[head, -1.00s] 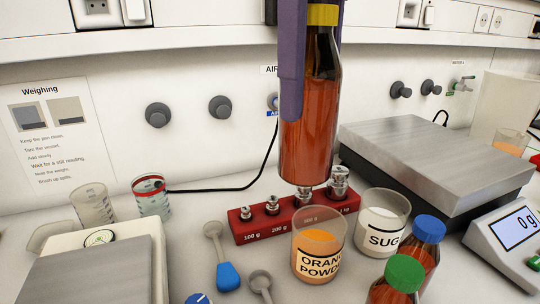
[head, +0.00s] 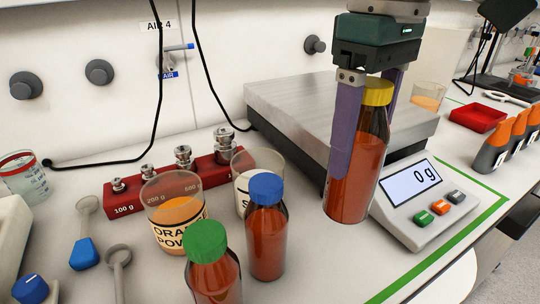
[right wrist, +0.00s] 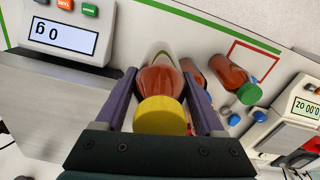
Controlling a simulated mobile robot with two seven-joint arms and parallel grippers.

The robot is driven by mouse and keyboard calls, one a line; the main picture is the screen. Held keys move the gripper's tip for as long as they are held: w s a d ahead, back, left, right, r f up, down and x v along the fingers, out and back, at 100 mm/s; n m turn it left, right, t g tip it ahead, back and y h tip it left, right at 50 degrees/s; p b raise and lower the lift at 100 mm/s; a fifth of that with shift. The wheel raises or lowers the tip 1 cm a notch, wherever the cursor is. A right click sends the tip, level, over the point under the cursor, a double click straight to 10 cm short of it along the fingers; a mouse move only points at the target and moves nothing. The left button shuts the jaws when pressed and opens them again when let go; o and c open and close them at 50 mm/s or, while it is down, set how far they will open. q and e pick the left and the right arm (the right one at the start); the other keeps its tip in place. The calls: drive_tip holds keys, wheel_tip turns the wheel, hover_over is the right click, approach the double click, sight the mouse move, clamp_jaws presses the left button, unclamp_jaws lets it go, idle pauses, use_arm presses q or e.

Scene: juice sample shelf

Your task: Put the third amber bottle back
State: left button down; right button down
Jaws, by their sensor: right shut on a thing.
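My right gripper (head: 370,95) is shut on the yellow-capped amber bottle (head: 357,160), which hangs slightly tilted in front of the scale. In the right wrist view, the yellow cap (right wrist: 160,115) sits between the two purple fingers (right wrist: 160,95). The blue-capped amber bottle (head: 266,235) stands on the bench to the left of the held bottle. The green-capped amber bottle (head: 213,270) stands nearer and further left, cut by the lower frame edge. My left gripper is not in view.
The large scale (head: 300,95) with its display (head: 412,185) reading 0 g is close behind and right of the held bottle. The orange powder beaker (head: 175,225), sugar beaker (head: 247,195) and red weight block (head: 125,200) stand left.

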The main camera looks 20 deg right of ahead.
wheel_tip(320, 180, down, 11)
drive_tip(key=b, duration=0.1)
idle(0.3)
drive_tip(key=shift+f, duration=0.15)
unclamp_jaws()
drive_tip(key=shift+f, duration=0.1)
wheel_tip(320, 180, up, 12)
drive_tip(key=shift+r+p, duration=0.15)
drive_tip(key=shift+p, duration=0.35)
